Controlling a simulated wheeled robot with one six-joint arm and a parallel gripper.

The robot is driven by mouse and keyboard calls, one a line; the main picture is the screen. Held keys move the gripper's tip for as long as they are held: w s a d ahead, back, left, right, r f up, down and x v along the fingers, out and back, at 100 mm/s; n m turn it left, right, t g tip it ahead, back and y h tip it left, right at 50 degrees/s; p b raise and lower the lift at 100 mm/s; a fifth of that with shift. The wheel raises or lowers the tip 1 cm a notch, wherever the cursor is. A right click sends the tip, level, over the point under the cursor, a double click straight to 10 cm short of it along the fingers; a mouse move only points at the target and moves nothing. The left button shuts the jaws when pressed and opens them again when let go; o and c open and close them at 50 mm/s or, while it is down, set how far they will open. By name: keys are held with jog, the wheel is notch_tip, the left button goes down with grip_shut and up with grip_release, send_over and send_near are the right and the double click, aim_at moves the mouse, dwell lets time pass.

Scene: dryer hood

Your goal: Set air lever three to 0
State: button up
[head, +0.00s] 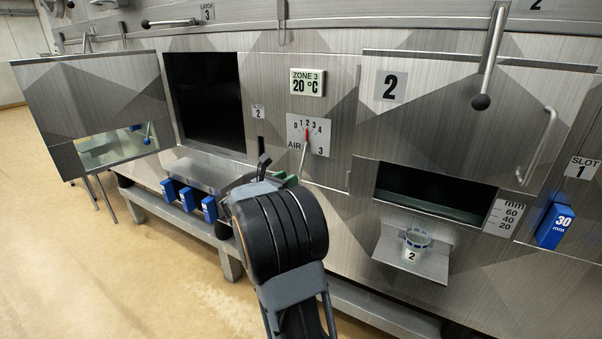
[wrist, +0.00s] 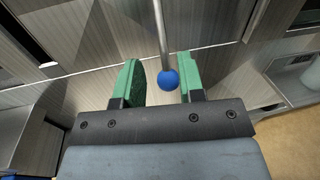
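In the wrist view the rod ends in a blue ball knob (wrist: 168,80). My gripper (wrist: 158,64) is open, with one green finger on each side of the knob. My gripper (head: 277,173) is partly hidden behind my wrist in the head view.
An open door (head: 95,95) swings out at left beside a dark opening (head: 205,100). Blue blocks (head: 188,198) stand below it. At right are a hatch with a black-knobbed lever (head: 481,101) and a shelf (head: 430,262) holding a cup (head: 414,243). The floor at left is clear.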

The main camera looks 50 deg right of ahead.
aim_at(300, 175)
jog(key=shift+w+d, duration=0.15)
jog(key=shift+d, duration=2.8)
grip_shut()
jog(key=shift+d+r, duration=0.1)
jog(key=shift+r, duration=0.05)
